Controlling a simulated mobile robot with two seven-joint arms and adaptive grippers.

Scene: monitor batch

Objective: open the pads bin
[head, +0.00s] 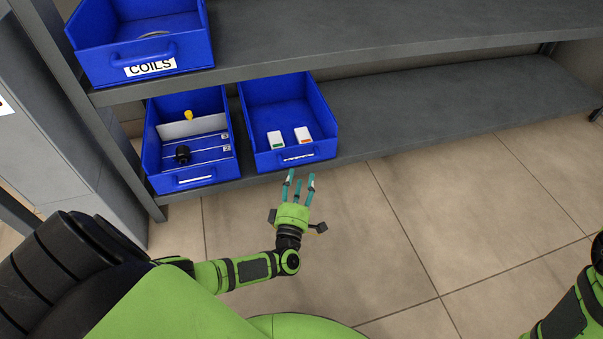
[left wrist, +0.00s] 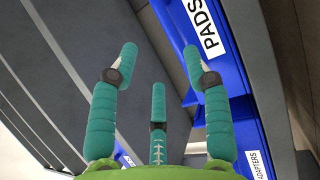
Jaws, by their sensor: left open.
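The pads bin (head: 275,90) is the right of two blue open-topped bins on the lower shelf, holding two small white boxes with green and orange ends. Its front has a handle (head: 297,158). Its PADS label (left wrist: 209,35) reads sideways in the left wrist view, on the blue bin front (left wrist: 233,78). My left gripper (head: 299,184) is open and empty, its fingers pointing toward the shelf, in front of the pads bin, apparently apart from it. The fingers also show in the left wrist view (left wrist: 160,85). Only part of my right arm shows; its gripper is out of view.
Left of the pads bin stands an adapters bin (head: 152,150), labelled ADAPTERS in the left wrist view (left wrist: 257,163). A COILS bin (head: 95,65) sits on the upper shelf (head: 300,45), which overhangs the lower one. The lower shelf (head: 440,105) is bare to the right.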

